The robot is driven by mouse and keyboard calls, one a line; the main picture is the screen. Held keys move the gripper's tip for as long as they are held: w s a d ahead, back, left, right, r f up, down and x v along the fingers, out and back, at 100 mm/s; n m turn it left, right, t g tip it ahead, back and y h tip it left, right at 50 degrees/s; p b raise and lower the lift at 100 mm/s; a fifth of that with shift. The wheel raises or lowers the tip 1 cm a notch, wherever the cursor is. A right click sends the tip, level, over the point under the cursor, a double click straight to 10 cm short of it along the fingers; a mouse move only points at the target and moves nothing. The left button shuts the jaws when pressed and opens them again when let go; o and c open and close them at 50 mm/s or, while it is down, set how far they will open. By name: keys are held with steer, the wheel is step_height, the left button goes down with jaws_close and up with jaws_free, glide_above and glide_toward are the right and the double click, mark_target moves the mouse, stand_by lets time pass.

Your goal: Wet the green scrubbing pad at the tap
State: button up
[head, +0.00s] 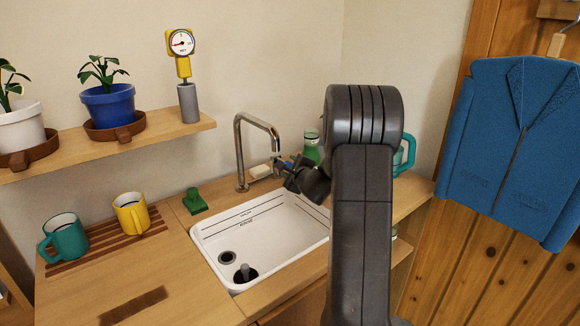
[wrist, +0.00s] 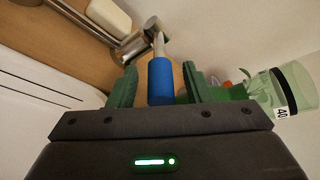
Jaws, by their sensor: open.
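The green scrubbing pad (head: 194,203), a small block with a raised grip, sits on the wooden counter left of the sink. The chrome tap (head: 239,152) arches over the back of the white sink (head: 205,243); no water shows at its spout. In the wrist view, a blue handle (wrist: 160,82) on a metal stem leads to the tap's body (wrist: 138,42). My gripper (wrist: 158,70) is open, with one green finger on each side of the blue handle. Whether they touch it I cannot tell.
A pale soap bar (head: 260,172) lies behind the sink, with a green bottle (head: 311,142) to its right. A yellow mug (head: 131,213) and a teal mug (head: 65,239) stand on a slatted rack. A shelf (head: 150,143) with potted plants and a gauge hangs above.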

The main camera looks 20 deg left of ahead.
steer(key=shift+w+a, duration=0.25)
steer(key=shift+w, duration=0.05)
steer(key=shift+c, duration=0.5)
jaws_close()
steer(key=shift+r+h+p, duration=0.3)
steer(key=shift+r+p, duration=0.25)
steer(key=shift+p, duration=0.6)
steer(key=shift+g+h+p, duration=0.3)
steer(key=shift+g+p, duration=0.2)
steer(key=shift+p, duration=0.5)
steer(key=shift+o, duration=0.5)
jaws_free()
